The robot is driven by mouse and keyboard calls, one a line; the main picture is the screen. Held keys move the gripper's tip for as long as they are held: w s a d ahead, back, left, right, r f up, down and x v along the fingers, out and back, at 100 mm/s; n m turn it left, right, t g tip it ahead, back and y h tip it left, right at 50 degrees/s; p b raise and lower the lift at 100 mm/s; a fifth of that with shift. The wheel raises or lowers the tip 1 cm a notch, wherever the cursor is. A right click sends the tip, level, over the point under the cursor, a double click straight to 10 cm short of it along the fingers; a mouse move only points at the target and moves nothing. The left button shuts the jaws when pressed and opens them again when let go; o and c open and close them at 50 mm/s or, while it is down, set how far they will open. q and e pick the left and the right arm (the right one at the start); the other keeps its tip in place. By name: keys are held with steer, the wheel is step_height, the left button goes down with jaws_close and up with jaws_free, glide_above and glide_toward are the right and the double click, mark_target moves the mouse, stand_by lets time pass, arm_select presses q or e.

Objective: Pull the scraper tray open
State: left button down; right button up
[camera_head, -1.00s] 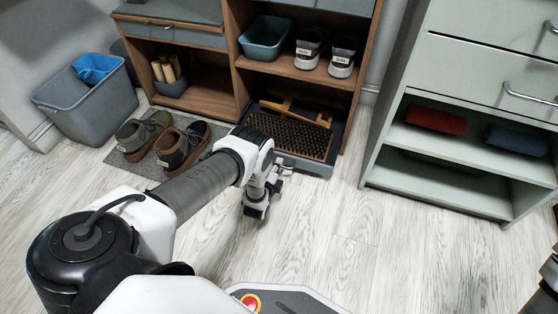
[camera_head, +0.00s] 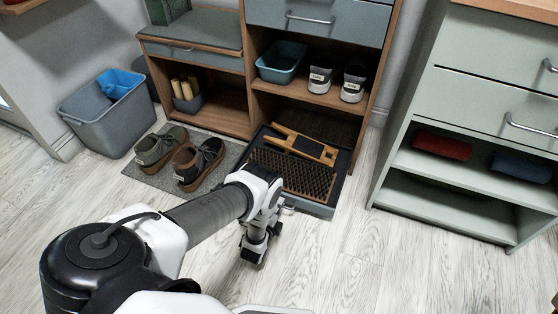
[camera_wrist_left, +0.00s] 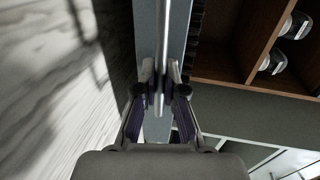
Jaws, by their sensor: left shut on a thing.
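The scraper tray (camera_head: 344,188) is a low dark drawer with a grey front, at the bottom of the wooden cabinet. It stands out from the cabinet over the floor. In it lie a bristled mat (camera_head: 293,175) and a wooden-framed piece (camera_head: 305,146). My left gripper (camera_head: 281,222) is at the tray's front, partly hidden by my own wrist. In the left wrist view its fingers (camera_wrist_left: 161,88) are shut on the tray's metal bar handle (camera_wrist_left: 160,50). My right gripper is not seen.
Two shoes (camera_head: 197,163) stand on a grey mat (camera_head: 140,174) left of the tray. A grey bin (camera_head: 108,122) stands further left. A green cabinet (camera_head: 430,213) stands to the right. The floor (camera_head: 345,265) in front is clear.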

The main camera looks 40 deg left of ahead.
arm_select(q)
steer(key=c, duration=1.2)
jaws_free()
steer(key=shift+c, duration=0.2)
steer(key=v, duration=1.2)
